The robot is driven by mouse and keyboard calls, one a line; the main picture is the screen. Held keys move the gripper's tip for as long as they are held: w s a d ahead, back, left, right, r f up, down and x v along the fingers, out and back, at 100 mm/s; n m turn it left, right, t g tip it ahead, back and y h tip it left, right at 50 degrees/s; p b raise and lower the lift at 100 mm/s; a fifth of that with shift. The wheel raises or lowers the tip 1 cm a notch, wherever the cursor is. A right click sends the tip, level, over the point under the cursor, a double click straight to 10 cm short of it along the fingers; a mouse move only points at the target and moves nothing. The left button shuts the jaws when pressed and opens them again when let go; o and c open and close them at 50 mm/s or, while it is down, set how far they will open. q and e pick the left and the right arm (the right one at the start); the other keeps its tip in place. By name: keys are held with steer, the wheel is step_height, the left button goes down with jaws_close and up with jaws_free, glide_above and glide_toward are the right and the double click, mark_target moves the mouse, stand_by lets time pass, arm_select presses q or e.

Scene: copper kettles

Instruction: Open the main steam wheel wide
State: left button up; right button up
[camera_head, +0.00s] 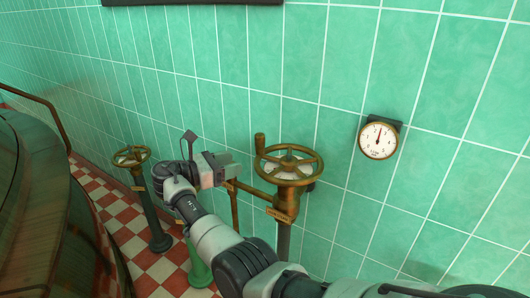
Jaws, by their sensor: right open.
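A large brass handwheel (288,163) with an upright knob on its left rim stands on a brass valve and dark pipe at the centre. A smaller brass handwheel (131,156) tops a dark post further left. Their tags are too small to read, so I cannot tell by label which is the main steam wheel. My right gripper (230,168) is open, just left of the large wheel, and appears apart from it. My right arm hides part of the pipework below. My left gripper is out of view.
A round gauge (378,140) hangs on the green tiled wall (340,60) at right. A green stand (198,268) shows partly behind my arm. A large copper vessel (45,210) fills the left edge. Red and white floor tiles (125,215) lie between.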

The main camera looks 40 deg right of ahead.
mark_target(289, 154)
step_height(289, 154, up, 7)
steer(key=s+m+g, duration=0.1)
steer(key=m+g, duration=0.1)
steer(key=g, duration=0.1)
steer(key=x, duration=1)
steer(key=shift+n, duration=0.3)
steer(key=shift+f, duration=0.1)
jaws_close()
